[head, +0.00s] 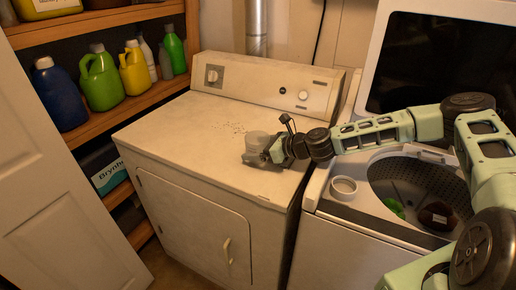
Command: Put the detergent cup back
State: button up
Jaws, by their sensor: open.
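A small pale grey, cup-like thing (258,139) is at my gripper, over the top of the dryer; it looks like the detergent cup. My gripper (256,157) is open, low over the dryer top, with its fingers at the near side of this cup. I cannot tell whether the fingers touch it or whether it rests on the dryer. A round white cup-shaped piece (343,184) is at the front left corner of the washer top, beside the tub opening; I cannot tell whether it is loose or part of the washer.
The white dryer (190,125) has free room on its top left, with small dark specks near the back. The open washer (335,215) has green and dark red items in its tub. Shelves (130,105) with detergent bottles and a white door (50,190) stand at left.

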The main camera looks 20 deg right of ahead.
jog(key=shift+s+d+r, duration=0.2)
jog(key=shift+s+d, duration=0.05)
jog(key=b+v, duration=0.2)
jog(key=v, duration=0.9)
jog(key=s+a+n+g, duration=0.1)
jog(key=s+a+n, duration=0.1)
jog(key=a, duration=0.1)
jog(key=s+a+f+n+g, duration=0.1)
jog(key=s+a+n+g, duration=0.1)
jog(key=n, duration=0.1)
jog(key=s+a+f+n+g, duration=0.1)
jog(key=s+a+n+g, duration=0.1)
jog(key=a, duration=0.1)
jog(key=shift+s+a+f, duration=0.25)
jog(key=shift+s+a, duration=0.05)
jog(key=s+a+f+n+g+h, duration=0.1)
jog(key=s+a+n+g+h, duration=0.3)
jog(key=s+n, duration=0.6)
jog(key=s+a+r+n+h, duration=0.1)
jog(key=s+r+n+h, duration=0.4)
jog(key=s+r+n, duration=0.8)
jog(key=s+n, duration=0.3)
jog(key=n, duration=0.1)
jog(key=shift+s+a+n+g, duration=0.3)
jog(key=shift+s+n, duration=0.05)
jog(key=shift+n, duration=0.05)
jog(key=shift+d, duration=0.1)
